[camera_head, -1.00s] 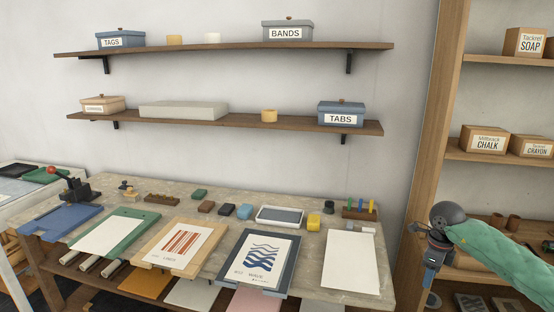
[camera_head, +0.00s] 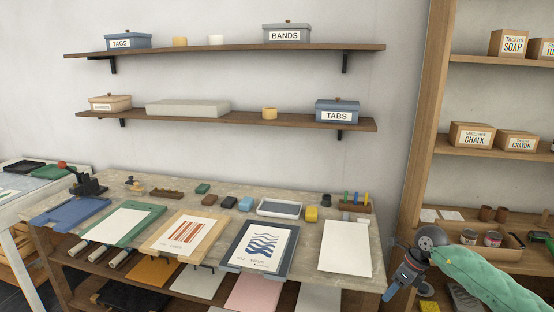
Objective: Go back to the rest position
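My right gripper (camera_head: 392,290) is at the lower right, in front of the table's right end, pointing down and to the left. Its green-sleeved arm comes in from the right edge. I see nothing held in it, but its fingers are too small and dark to tell whether they are open or shut. My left gripper and arm are not in view.
The stone-topped table (camera_head: 309,227) holds prints on boards, a white sheet (camera_head: 345,247) and small blocks. Two wall shelves (camera_head: 230,50) carry boxes. A wooden shelf unit (camera_head: 420,130) stands at the right, close to my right arm.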

